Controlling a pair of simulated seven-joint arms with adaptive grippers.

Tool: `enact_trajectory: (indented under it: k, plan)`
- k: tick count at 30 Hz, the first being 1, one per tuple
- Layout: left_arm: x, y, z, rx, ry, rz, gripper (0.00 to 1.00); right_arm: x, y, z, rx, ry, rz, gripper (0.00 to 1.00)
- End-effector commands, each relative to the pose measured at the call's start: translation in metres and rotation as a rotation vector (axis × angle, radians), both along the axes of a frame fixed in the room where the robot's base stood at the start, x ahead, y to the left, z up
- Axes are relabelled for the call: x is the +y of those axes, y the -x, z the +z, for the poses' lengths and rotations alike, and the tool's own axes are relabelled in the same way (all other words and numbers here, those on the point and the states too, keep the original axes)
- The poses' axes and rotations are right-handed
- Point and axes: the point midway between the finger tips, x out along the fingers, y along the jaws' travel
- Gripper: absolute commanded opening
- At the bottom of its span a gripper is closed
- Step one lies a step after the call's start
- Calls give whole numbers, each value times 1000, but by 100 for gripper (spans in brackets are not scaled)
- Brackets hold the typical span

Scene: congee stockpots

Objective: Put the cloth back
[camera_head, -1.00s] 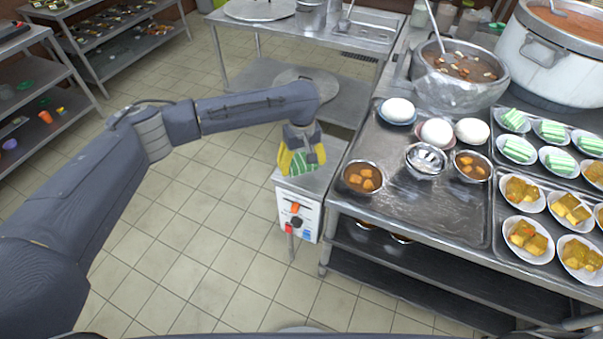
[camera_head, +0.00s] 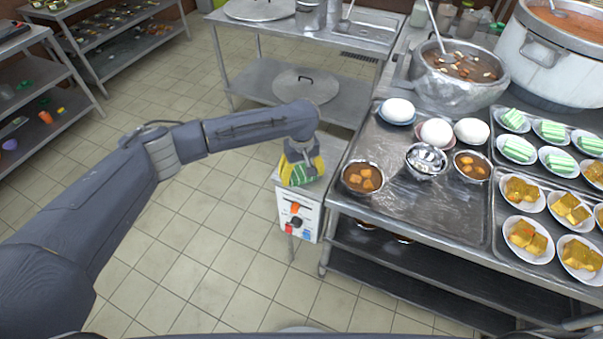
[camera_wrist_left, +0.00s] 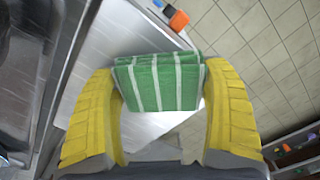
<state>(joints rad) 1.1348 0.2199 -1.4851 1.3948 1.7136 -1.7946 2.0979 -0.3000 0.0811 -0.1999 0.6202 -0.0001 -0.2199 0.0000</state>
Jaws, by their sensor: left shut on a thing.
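A folded green cloth with white stripes (camera_wrist_left: 160,84) is held between the yellow fingers of my left gripper (camera_head: 301,172). In the left wrist view, the left gripper (camera_wrist_left: 158,95) is shut on the cloth from both sides. In the head view the cloth is mostly hidden by the fingers, with a green patch (camera_head: 299,174) showing between them. The gripper is over the steel top of a small unit (camera_head: 298,213) with knobs on its front. I cannot tell whether the cloth touches that top. My right gripper is not in view.
Right of the gripper, a steel table carries a bowl of orange cubes (camera_head: 362,177), a metal bowl (camera_head: 426,160), several eggs or buns and plates on trays (camera_head: 425,215). A large stockpot (camera_head: 560,60) stands at the back right. Tiled floor (camera_head: 190,260) lies open to the left.

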Motion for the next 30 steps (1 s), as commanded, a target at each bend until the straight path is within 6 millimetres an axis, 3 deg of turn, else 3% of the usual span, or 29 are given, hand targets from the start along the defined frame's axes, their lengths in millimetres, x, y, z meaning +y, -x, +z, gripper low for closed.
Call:
enact_trajectory:
  k: [2,3,7,19,30]
  plan:
    - [0,0,-2,0,-1,0,50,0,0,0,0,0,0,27]
    - [0,0,-3,0,-1,0,85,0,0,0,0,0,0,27]
    - [0,0,-2,0,0,0,100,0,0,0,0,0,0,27]
    - [0,-1,9,-2,0,-1,100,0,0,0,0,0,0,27]
    - [0,-1,72,-4,0,-1,100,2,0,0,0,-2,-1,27]
